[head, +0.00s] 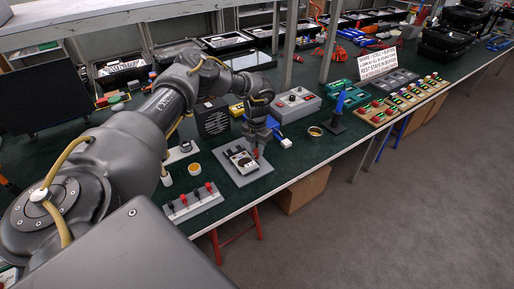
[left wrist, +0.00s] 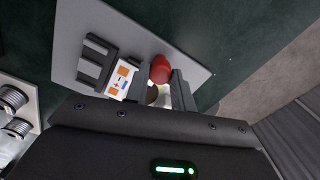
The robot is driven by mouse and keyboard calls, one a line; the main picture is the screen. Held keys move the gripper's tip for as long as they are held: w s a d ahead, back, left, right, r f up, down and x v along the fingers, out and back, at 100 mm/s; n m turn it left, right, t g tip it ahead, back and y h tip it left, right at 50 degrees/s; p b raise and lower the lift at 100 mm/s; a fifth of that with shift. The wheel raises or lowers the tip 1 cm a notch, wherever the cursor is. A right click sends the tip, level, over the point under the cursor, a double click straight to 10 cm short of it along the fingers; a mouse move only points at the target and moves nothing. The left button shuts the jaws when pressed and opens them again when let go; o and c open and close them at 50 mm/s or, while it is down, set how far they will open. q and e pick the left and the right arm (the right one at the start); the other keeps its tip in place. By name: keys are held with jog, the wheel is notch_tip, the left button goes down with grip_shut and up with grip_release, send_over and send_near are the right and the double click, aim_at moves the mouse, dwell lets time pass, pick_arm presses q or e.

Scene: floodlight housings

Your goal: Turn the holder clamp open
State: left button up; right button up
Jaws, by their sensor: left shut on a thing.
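The holder (head: 241,159) sits on a grey base plate (head: 228,171) on the green bench. In the left wrist view the holder (left wrist: 92,62) shows dark blocks beside a small white part with orange pads (left wrist: 122,78). The clamp's red knob (left wrist: 160,68) is beside this part, and its red also shows in the head view (head: 256,154). My left gripper (head: 257,148) reaches down at the holder's right side, its fingers on either side of the knob and shut on it. The fingers and the gripper body hide the clamp's lower part. My right gripper is not in view.
A strip with red and black plugs (head: 193,203) lies in front of the base plate. A yellow-topped round container (head: 194,169) stands to its left. A grey box with red buttons (head: 297,104) and a blue tool in a black stand (head: 337,112) are behind. The bench's front edge is close.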

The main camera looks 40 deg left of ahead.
pick_arm(q)
jog(key=n+p, duration=0.1)
jog(key=n, duration=0.3)
jog(key=shift+r, duration=0.1)
jog(key=n+p, duration=0.1)
jog(key=n, duration=0.3)
jog(key=shift+n+p, duration=0.3)
jog(key=shift+n, duration=0.1)
jog(key=n+p, duration=0.1)
jog(key=n, duration=0.3)
jog(key=shift+w+a+n+p, duration=0.1)
jog(key=shift+n+p, duration=0.5)
jog(key=shift+n, duration=1.5)
jog(key=o, duration=0.9)
jog(key=shift+o, duration=0.4)
